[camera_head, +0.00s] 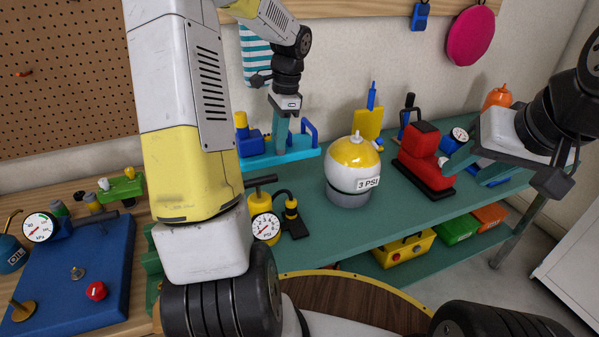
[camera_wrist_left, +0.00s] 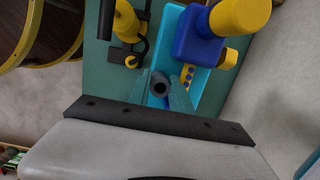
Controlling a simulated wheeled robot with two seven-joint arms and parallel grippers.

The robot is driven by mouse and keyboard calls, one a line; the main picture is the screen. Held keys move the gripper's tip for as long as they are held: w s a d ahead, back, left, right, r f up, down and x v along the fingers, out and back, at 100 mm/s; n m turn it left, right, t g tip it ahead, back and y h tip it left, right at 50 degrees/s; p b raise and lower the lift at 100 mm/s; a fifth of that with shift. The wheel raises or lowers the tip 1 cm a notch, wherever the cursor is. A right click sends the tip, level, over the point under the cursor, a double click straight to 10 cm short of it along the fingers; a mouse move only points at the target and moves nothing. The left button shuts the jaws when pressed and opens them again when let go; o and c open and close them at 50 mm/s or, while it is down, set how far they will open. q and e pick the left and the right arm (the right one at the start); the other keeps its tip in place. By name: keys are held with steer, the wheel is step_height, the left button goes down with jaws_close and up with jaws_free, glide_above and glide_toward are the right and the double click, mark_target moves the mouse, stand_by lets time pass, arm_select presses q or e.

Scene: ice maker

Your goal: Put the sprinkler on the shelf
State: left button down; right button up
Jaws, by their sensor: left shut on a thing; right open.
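A device with a flat cyan base (camera_head: 265,160), a blue body and a yellow cap is at the back left of the green bench; I take it as the sprinkler. In the left wrist view its blue body (camera_wrist_left: 200,40) is above the fingers. My left gripper (camera_head: 283,135) is over the base, its green fingers shut around a dark round tube (camera_wrist_left: 160,85). I cannot tell whether the base touches the bench. My right gripper (camera_head: 478,160) is open at the right, by a gauge and a blue item; its fingertips are partly hidden.
The green bench (camera_head: 310,215) holds a white and yellow 3 PSI tank (camera_head: 351,172), a red device (camera_head: 422,160) and a yellow pump with gauge (camera_head: 265,222). The lower shelf holds a yellow box (camera_head: 403,249), a green one and an orange one. A round wooden stool is in front.

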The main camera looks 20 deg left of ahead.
arm_select(q)
step_height(320, 180, down, 16)
steer(key=shift+d+f, duration=0.1)
stand_by(0.4)
steer(key=c, duration=1.2)
jaws_free()
steer(key=shift+o, duration=0.2)
